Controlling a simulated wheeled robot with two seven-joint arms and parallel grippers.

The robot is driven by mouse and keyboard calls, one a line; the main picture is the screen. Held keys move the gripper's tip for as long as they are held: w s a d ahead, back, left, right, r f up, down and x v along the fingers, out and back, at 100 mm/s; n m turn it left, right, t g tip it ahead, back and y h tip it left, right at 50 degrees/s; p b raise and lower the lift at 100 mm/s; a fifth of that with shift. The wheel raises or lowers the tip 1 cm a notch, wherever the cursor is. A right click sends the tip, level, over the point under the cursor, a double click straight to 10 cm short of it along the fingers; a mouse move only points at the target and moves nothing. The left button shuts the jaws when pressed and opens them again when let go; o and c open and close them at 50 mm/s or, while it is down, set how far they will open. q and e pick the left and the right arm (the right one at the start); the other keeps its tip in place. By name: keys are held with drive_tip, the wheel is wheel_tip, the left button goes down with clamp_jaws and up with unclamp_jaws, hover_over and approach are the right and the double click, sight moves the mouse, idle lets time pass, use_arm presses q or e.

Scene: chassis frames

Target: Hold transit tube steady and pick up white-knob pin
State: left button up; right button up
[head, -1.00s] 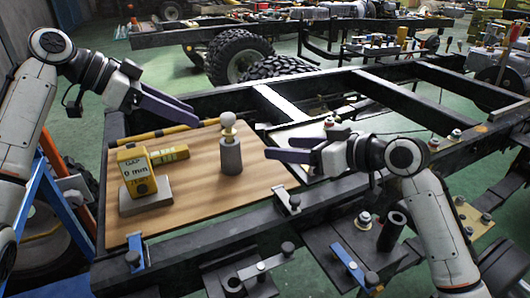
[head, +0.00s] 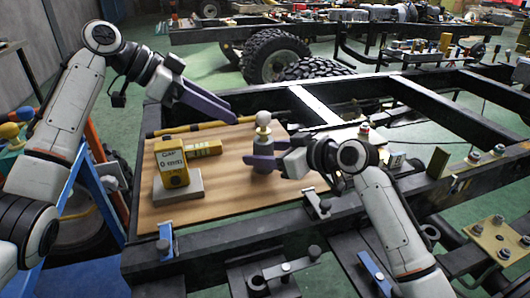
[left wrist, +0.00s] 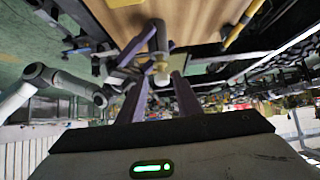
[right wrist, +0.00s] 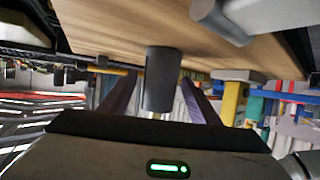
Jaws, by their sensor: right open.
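The transit tube (head: 265,148) is a dark grey cylinder standing upright on a wooden board (head: 215,205). The white-knob pin (head: 263,118) stands in its top, the pale round knob uppermost. My right gripper (head: 262,165) is open with its purple fingers on either side of the tube; the right wrist view shows the tube (right wrist: 162,82) between them, with gaps. My left gripper (head: 234,118) is open and empty, just left of the knob in the head view. The left wrist view shows the knob (left wrist: 161,67) beyond and between its spread fingers. The pin's lower part is hidden.
A yellow-and-black bar (head: 190,128) lies along the back. Dark chassis rails (head: 290,225) and clamps border the board.

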drive_tip(key=shift+w+a+f, duration=0.1)
drive_tip(key=shift+w+a, duration=0.05)
drive_tip(key=c, duration=1.2)
